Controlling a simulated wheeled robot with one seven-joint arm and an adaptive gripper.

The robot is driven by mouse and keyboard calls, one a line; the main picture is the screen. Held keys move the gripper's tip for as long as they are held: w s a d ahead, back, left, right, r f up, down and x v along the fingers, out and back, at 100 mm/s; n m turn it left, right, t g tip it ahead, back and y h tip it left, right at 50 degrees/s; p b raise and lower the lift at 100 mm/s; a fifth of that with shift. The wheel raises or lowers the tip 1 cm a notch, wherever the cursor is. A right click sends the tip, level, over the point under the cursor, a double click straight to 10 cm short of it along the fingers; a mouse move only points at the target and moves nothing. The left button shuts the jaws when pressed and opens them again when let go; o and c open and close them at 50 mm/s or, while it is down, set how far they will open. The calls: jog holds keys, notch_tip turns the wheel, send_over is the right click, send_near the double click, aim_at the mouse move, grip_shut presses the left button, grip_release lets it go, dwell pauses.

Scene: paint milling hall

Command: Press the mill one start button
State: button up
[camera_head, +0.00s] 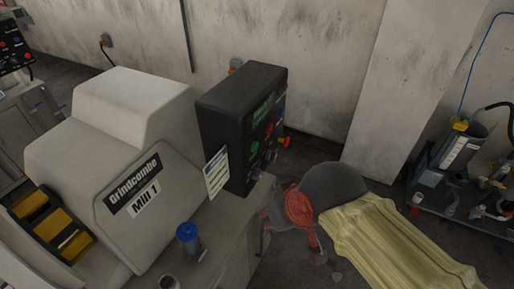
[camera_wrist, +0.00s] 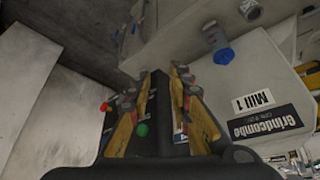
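The mill one machine (camera_head: 110,170), pale and marked "Grindcombe Mill 1", stands at left in the head view; its label (camera_wrist: 265,122) shows upside down in the wrist view. A black control box (camera_head: 232,115) stands at its right end, with green and red buttons on its right face. A green button (camera_head: 254,148) sits low on that face; a green button (camera_wrist: 142,129) also shows in the wrist view by my left finger. Button lettering is unreadable. My gripper (camera_wrist: 158,80) has its yellow fingers apart, with the box beyond them.
A red knob (camera_head: 284,142) sticks out from the box, and a white notice (camera_head: 217,172) stands beside it. A blue-lidded jar (camera_head: 188,238) is on the machine's ledge. A pale wall (camera_head: 330,60) lies behind. A trolley (camera_head: 460,200) with equipment stands at far right.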

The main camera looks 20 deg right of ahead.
grip_shut()
dwell(1.3)
